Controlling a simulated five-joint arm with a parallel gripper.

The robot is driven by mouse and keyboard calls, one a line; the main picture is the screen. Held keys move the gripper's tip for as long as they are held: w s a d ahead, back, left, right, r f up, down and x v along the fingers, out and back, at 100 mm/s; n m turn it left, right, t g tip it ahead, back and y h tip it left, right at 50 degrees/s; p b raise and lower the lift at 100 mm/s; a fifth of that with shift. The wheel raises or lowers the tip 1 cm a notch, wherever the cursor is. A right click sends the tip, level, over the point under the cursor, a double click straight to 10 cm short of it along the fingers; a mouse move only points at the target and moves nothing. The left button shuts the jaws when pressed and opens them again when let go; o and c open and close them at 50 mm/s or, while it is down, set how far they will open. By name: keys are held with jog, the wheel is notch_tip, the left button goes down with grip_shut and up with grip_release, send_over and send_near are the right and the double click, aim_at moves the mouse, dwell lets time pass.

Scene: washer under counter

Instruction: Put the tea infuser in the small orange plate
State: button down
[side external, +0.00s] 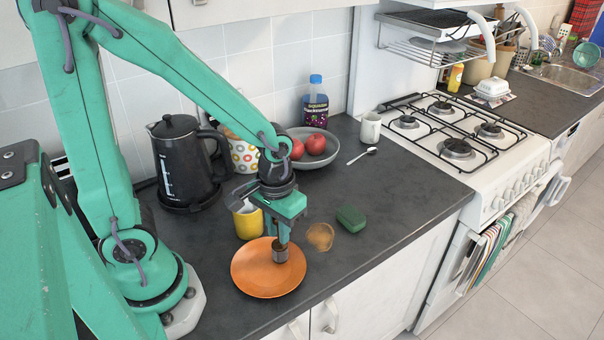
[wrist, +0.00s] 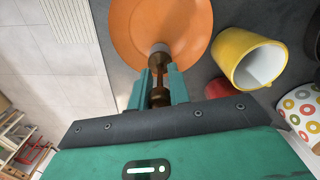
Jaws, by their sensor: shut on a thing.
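The small orange plate (side external: 262,280) lies on the dark counter near its front edge. My gripper (side external: 282,241) points down over the right part of the plate. It is shut on the tea infuser (side external: 280,254), a small metal cylinder that hangs below the fingers.
A yellow mug (side external: 248,222) stands just behind the plate. A green sponge (side external: 351,218) and a tan round item (side external: 320,236) lie to the right. A black kettle (side external: 182,160), a grey bowl with red fruit (side external: 318,158) and a bottle (side external: 315,105) stand farther back.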

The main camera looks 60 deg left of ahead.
jog(key=shift+f, duration=0.4)
jog(key=shift+f, duration=0.2)
jog(key=c, duration=1.3)
grip_release()
jog(key=shift+r, duration=0.2)
jog(key=shift+r, duration=6)
jog(key=shift+r, duration=0.1)
jog(key=shift+s+a+r+m+t, duration=0.5)
jog(key=shift+s+a+r+t, duration=0.1)
jog(key=shift+r+t, duration=0.3)
jog(key=shift+s+a+r+m+t, duration=0.5)
jog(key=shift+a+r+t, duration=0.15)
jog(key=shift+r+t, duration=0.25)
jog(key=shift+s+a+r+m+t, duration=0.55)
jog(key=shift+r+t, duration=0.25)
jog(key=shift+t, duration=0.2)
